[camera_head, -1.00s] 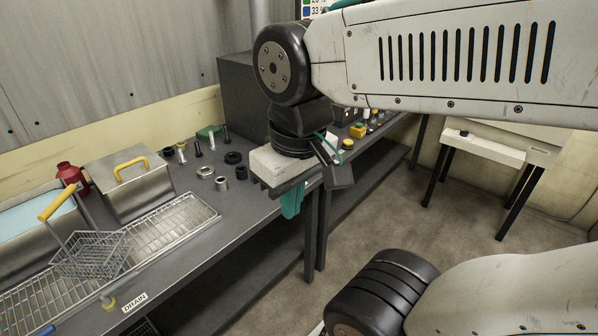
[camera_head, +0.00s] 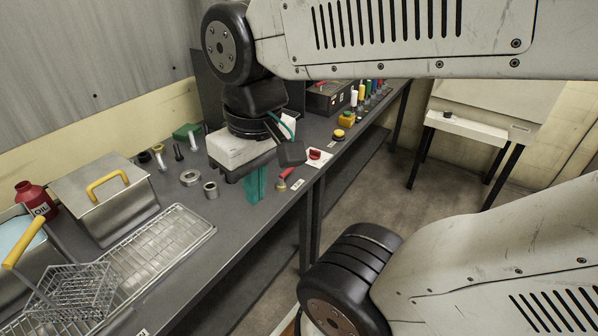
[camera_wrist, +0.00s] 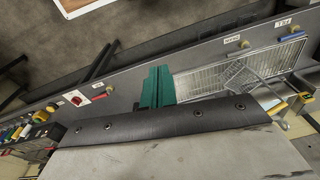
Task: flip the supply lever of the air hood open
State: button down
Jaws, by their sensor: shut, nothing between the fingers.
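A small lever with a red handle (camera_head: 287,173) sits at the bench's front edge, beside a small white label I cannot read. It also shows small in the wrist view (camera_wrist: 110,90). A red rotary knob on a white plate (camera_head: 316,156) is just right of it. A dark box-like hood (camera_head: 207,90) stands at the back, partly hidden by my arm. My gripper (camera_head: 255,186) has green fingers, shut and empty, pointing down left of the red-handled lever and apart from it. The fingers also show in the wrist view (camera_wrist: 157,87).
Metal rings (camera_head: 211,190), a steel box with a yellow handle (camera_head: 106,196), a red oil bottle (camera_head: 34,198), a wire basket (camera_head: 75,290) and a drain grate (camera_head: 160,248) lie left. Floor is free ahead of the bench.

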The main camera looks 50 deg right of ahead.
jog(key=w+d+f+m+t+y, duration=0.6)
jog(key=w+d+f+m+y, duration=0.5)
jog(key=d+m, duration=0.6)
jog(key=s+d+f+m+t+h, duration=0.3)
jog(key=d+f+m+t+h, duration=0.1)
jog(key=d+f+m, duration=0.3)
jog(key=s+d+f+m+t+h, duration=0.3)
jog(key=d+f+m+h, duration=0.3)
jog(key=d+m, duration=0.4)
jog(key=shift+d+f+m+t, duration=0.3)
jog(key=shift+d+f+t, duration=0.4)
jog(key=shift+d+t, duration=0.25)
jog(key=w+f, duration=0.1)
jog(key=w, duration=0.8)
jog(key=w+a+f, duration=0.1)
jog(key=w, duration=0.3)
jog(key=shift+w+f, duration=0.3)
jog(key=shift+f, duration=0.05)
